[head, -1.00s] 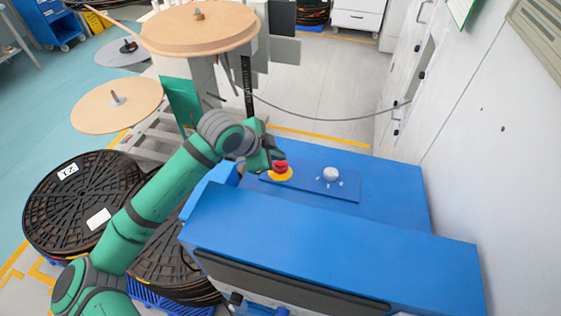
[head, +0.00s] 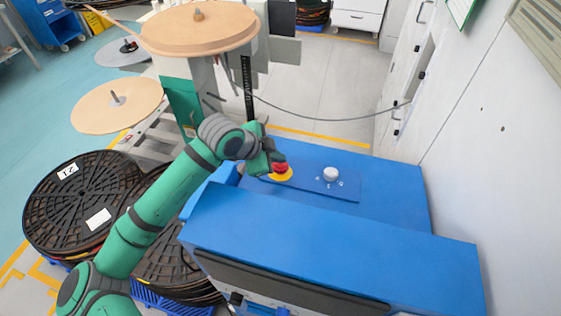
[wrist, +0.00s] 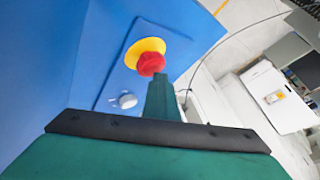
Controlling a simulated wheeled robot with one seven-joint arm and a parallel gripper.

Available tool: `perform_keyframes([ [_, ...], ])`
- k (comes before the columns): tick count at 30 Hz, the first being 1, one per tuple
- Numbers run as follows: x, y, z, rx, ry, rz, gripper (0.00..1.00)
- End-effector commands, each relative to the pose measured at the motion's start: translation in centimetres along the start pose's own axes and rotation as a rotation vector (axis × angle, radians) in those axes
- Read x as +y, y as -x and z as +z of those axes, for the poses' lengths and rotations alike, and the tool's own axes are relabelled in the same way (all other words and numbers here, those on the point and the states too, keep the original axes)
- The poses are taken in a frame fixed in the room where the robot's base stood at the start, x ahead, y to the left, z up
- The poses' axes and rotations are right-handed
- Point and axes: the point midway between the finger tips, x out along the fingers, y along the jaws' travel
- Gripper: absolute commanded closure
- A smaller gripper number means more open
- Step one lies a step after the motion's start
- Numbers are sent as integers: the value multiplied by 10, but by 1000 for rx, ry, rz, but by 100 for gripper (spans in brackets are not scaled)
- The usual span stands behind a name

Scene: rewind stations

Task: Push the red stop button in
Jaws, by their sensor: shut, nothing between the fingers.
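The red stop button (head: 280,168) sits on a yellow round base (head: 284,176) on the blue machine's top panel. In the wrist view the red button (wrist: 151,64) stands out from its yellow base (wrist: 145,50). My gripper (head: 272,159) is right at the button, on its left side in the head view. In the wrist view the tip of my gripper (wrist: 160,82) overlaps the lower edge of the red button. I cannot tell whether it touches the button. The fingers are shut and hold nothing.
A white knob (head: 330,174) stands on the panel (head: 312,190) to the right of the button. The raised front of the blue machine (head: 330,245) lies nearer to me. A white wall (head: 490,150) is on the right. Black cable reels (head: 80,205) stand at left.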

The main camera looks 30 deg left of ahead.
Motion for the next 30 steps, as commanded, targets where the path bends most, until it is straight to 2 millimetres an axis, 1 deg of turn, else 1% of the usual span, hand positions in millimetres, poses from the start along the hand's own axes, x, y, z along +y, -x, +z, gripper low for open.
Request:
perform_keyframes([
  [7, 0, 0, 0, -3, 0, 3, 100],
  [18, -9, 12, -8, -2, -1, 2, 100],
  [30, -11, 14, -10, -1, -1, 1, 100],
])
